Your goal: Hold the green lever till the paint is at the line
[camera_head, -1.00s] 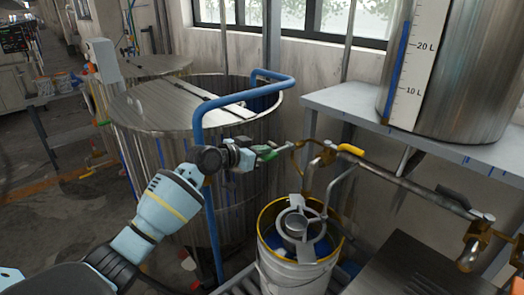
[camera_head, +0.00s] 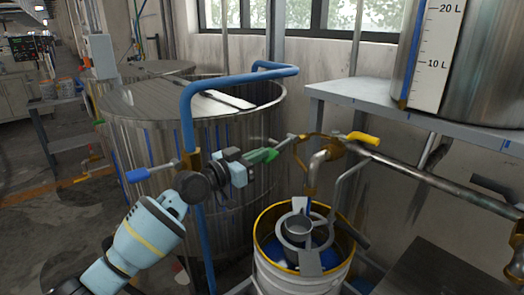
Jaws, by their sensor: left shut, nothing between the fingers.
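The green lever (camera_head: 263,155) sticks out to the left from a brass valve (camera_head: 318,146) on the pipework. My left gripper (camera_head: 246,159) is shut and empty at the lever's left end. It looks close against the lever, but I cannot tell whether it touches. Below the spout (camera_head: 314,165) stands a white bucket (camera_head: 290,282) with a yellow rim. A grey ring-shaped fitting (camera_head: 299,228) covers part of its opening. Blue paint (camera_head: 328,259) shows inside the bucket. I cannot make out a fill line there. My right gripper is out of view.
A yellow lever (camera_head: 363,138) sits right of the valve, and a blue lever (camera_head: 138,175) at left. A steel tank with a litre scale (camera_head: 431,65) stands on a grey shelf (camera_head: 360,92). A large drum (camera_head: 150,115) and blue pipe rail (camera_head: 187,120) stand behind my arm.

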